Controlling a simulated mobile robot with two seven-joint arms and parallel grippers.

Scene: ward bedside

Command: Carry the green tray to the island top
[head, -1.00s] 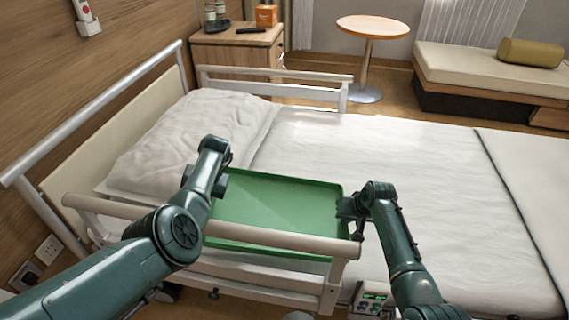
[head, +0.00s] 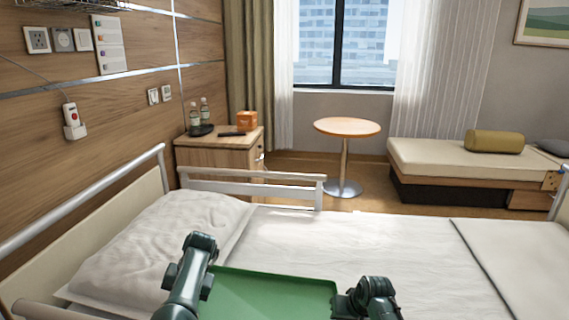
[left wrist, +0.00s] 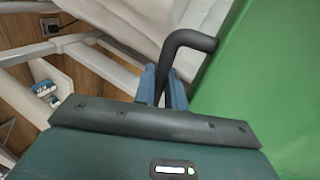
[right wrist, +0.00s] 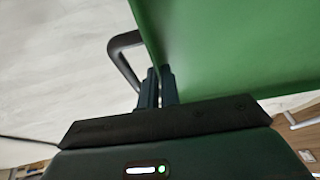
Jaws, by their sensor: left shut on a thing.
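The green tray (head: 270,296) shows at the bottom of the head view, over the near side of the bed; its near part is cut off. My left gripper (head: 203,272) is at its left end. In the left wrist view its fingers (left wrist: 163,88) are shut on the tray's dark bent handle (left wrist: 188,38). My right gripper (head: 347,297) is at the right end. In the right wrist view its fingers (right wrist: 158,88) are close together at the other dark handle (right wrist: 122,58), beside the green tray wall. I cannot tell the tray's height above the sheet. No island top shows.
The bed (head: 400,250) with its pillow (head: 165,240) fills the near area. A side rail (head: 255,178) stands on its far side. Beyond are a bedside cabinet (head: 215,155), a round table (head: 347,127) and a bench (head: 440,160). Some floor is clear around the table.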

